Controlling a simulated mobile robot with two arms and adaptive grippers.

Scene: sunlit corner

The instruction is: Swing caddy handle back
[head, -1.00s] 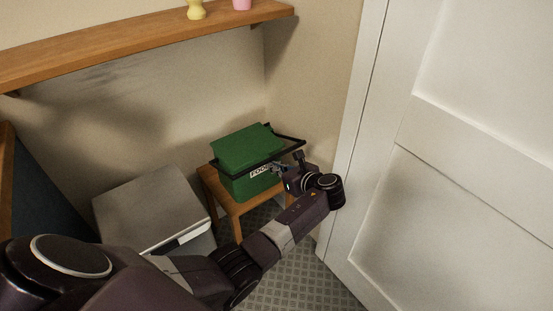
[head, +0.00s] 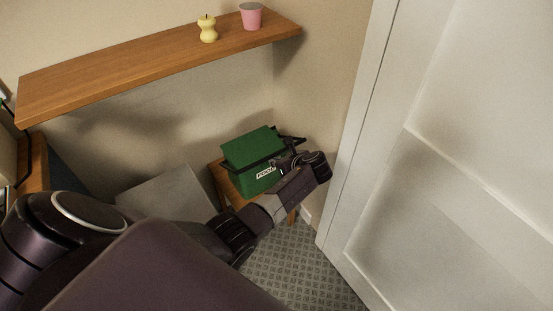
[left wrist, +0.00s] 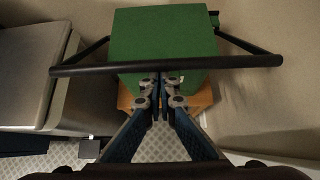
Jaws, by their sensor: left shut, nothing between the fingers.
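The green caddy (head: 251,181) with a white label stands on a small wooden stool (head: 227,183) in the corner. Its green lid (head: 249,148) looks shut in the left wrist view. The black handle (left wrist: 100,68) runs as a bar across the near side of the caddy in that view, with its side arms reaching back to the caddy. My left gripper (left wrist: 160,82) is shut and empty, its fingertips at the middle of the bar; I cannot tell whether they touch it. In the head view my left gripper (head: 280,166) partly hides the caddy's front right. My right gripper is not in view.
A grey box-like bin (head: 165,205) stands left of the stool. A white panelled door (head: 430,180) is close on the right. A wooden shelf (head: 150,75) above holds a yellow candle (head: 207,30) and a pink cup (head: 250,16). Patterned floor (head: 300,265) shows in front.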

